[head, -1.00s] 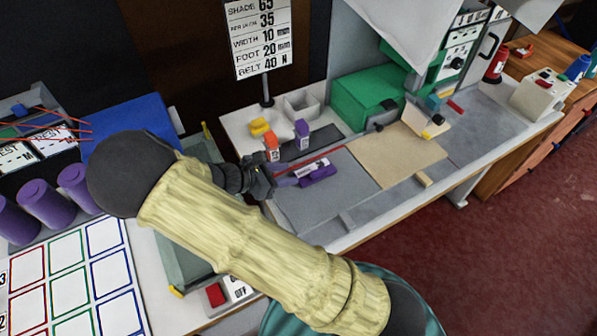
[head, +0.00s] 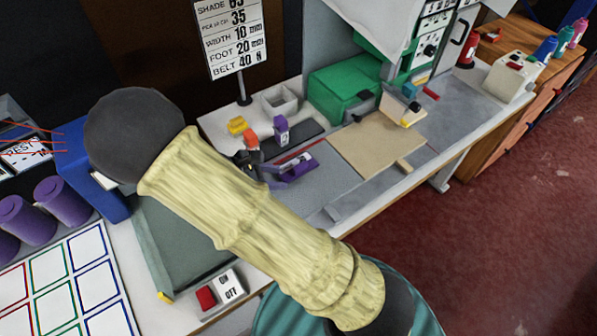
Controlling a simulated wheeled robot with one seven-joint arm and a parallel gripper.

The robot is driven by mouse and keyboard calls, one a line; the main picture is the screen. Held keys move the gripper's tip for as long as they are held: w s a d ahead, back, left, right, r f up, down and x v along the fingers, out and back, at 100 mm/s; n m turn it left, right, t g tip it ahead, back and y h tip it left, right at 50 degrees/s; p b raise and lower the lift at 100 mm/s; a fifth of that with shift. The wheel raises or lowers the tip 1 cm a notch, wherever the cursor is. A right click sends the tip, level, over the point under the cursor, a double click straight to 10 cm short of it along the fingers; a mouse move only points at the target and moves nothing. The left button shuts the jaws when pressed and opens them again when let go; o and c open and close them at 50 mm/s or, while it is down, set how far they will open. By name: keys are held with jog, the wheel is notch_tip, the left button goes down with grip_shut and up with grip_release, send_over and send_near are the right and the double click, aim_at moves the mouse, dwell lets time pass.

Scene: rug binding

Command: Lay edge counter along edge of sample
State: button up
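A tan flat piece (head: 372,150), which looks like the sample, lies on the grey bench top right of my gripper. A low purple tool with a pale top (head: 302,163), perhaps the edge counter, lies on the grey plate left of the tan piece, close to a thin red line. My gripper (head: 278,172) is at the left side of this purple tool, its fingers reaching towards it. My pale-sleeved forearm hides part of the gripper. I cannot tell whether the fingers touch or grip the tool.
Upright purple (head: 281,130) and orange (head: 251,140) blocks, a yellow block (head: 238,126) and an open grey bin (head: 287,102) stand behind. A green machine (head: 345,92) is at the back.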

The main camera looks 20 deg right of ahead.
jog(key=s+d+r+m+t+y, duration=0.1)
jog(key=s+d+r+m+y, duration=0.6)
jog(key=m, duration=1.1)
notch_tip(320, 180, up, 3)
jog(key=s+y, duration=0.2)
jog(key=y, duration=0.1)
jog(key=shift+d+m, duration=0.2)
jog(key=shift+m, duration=0.1)
jog(key=shift+d+f, duration=0.1)
jog(key=shift+f, duration=0.05)
